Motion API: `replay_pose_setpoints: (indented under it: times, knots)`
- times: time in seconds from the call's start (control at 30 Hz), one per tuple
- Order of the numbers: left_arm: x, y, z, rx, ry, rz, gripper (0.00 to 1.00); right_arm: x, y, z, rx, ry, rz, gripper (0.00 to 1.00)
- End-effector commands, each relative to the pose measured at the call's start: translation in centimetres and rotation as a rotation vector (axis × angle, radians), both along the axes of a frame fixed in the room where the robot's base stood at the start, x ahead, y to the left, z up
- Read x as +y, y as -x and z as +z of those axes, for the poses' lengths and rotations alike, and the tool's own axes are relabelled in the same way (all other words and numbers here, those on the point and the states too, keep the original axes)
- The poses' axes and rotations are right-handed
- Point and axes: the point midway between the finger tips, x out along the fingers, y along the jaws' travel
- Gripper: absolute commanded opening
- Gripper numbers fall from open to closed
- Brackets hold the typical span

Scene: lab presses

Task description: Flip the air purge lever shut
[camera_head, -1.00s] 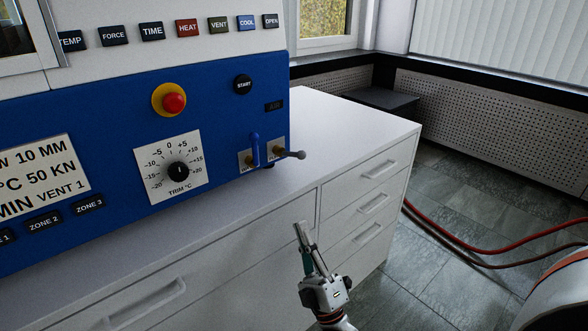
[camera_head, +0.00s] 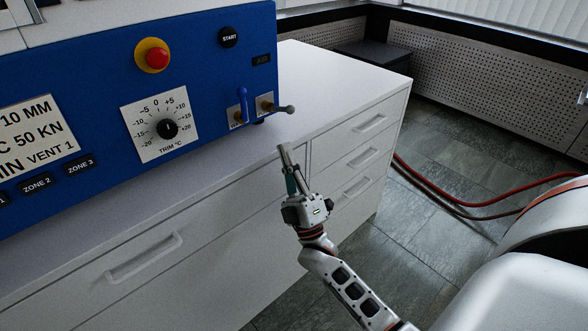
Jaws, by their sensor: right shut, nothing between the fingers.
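Two small levers sit at the lower right of the blue press panel. The left one is a blue lever (camera_head: 243,102) standing upright on a small plate. The right one is a grey-knobbed lever (camera_head: 282,109) lying sideways and pointing right. Their small labels are too blurred to read, so I cannot tell by text which is the air purge. My right gripper (camera_head: 284,150) is shut and empty, pointing up, below the levers by the bench's front edge and apart from both. My left gripper is not in view.
A red stop button (camera_head: 157,56), a black start button (camera_head: 228,37) and a trim dial (camera_head: 167,128) sit on the same panel. The white bench top (camera_head: 335,85) right of the press is clear. Red hoses (camera_head: 470,205) lie on the floor at right.

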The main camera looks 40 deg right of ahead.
Motion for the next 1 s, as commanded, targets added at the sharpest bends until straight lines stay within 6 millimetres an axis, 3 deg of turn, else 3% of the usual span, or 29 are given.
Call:
replay_pose_setpoints:
  times: [0.03, 0.17, 0.47, 1.0]
  knots:
    - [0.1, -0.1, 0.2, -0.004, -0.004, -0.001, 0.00, -0.1, -0.7, 1.2, -0.007, 0.003, 0.000, 0.00]
    - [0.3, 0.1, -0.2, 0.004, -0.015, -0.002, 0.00, -0.4, -2.2, 3.0, -0.005, 0.002, 0.001, 0.00]
    - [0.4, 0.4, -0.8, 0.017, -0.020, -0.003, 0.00, -3.2, -3.5, 3.9, 0.002, 0.001, 0.001, 0.00]
    - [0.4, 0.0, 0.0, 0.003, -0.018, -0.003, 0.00, -3.5, -3.7, 4.3, 0.005, 0.000, 0.000, 0.00]
